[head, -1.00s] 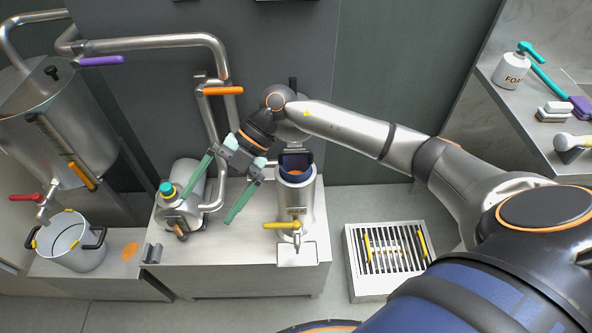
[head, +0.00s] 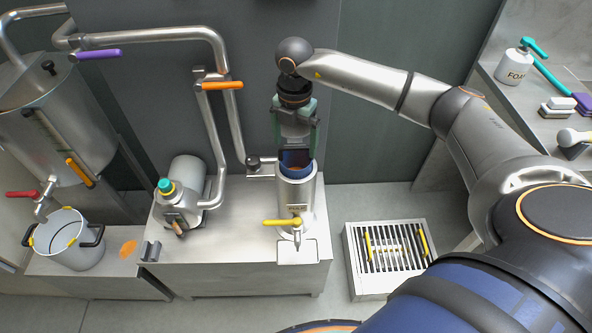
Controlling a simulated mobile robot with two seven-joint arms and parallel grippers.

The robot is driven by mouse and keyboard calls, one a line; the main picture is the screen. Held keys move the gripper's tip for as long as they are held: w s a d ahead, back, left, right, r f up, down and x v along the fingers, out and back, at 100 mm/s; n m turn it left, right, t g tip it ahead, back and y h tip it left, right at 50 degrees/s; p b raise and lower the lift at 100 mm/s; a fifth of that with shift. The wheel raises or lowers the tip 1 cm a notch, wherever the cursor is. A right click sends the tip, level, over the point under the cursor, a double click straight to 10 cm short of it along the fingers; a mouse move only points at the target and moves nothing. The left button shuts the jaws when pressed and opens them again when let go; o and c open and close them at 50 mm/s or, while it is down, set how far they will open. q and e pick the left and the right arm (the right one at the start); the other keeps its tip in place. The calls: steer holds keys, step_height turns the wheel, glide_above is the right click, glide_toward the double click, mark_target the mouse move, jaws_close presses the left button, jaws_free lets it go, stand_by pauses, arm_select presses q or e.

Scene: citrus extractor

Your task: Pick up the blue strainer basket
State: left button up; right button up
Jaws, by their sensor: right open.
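The blue strainer basket (head: 297,158) sits inside the top of the steel cylinder (head: 297,192) on the metal bench. Its blue rim and some orange inside show above the cylinder's mouth. My right gripper (head: 296,146) hangs straight above it, pointing down, with its green fingers open, one to each side. The finger ends are at about the height of the basket's raised back. I cannot tell whether they touch it. My left gripper is out of view.
The cylinder has a yellow-handled tap (head: 283,222). A pump with a teal cap (head: 167,187) and steel pipes (head: 215,140) stand to the left. A pot (head: 68,245) is at the far left. A floor grate (head: 390,258) lies to the right.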

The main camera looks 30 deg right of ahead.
mark_target(295, 156)
step_height(295, 156, down, 5)
steer(key=shift+s+f, duration=0.15)
jaws_close()
stand_by(0.9)
